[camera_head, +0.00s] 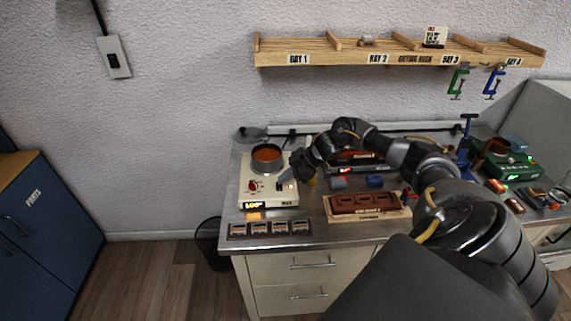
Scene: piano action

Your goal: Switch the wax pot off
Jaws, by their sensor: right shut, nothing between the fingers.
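The wax pot (267,158) is a small round pot of orange-brown wax on a cream heater unit (270,193) at the left end of the bench. The unit's front has a red knob (253,186), a lit orange display (254,205) and a darker control at right, partly behind my gripper. My left gripper is not in view.
A strip of several labelled cards (270,229) lies at the front edge. A wall shelf (400,52) hangs above. A blue cabinet (45,220) stands left.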

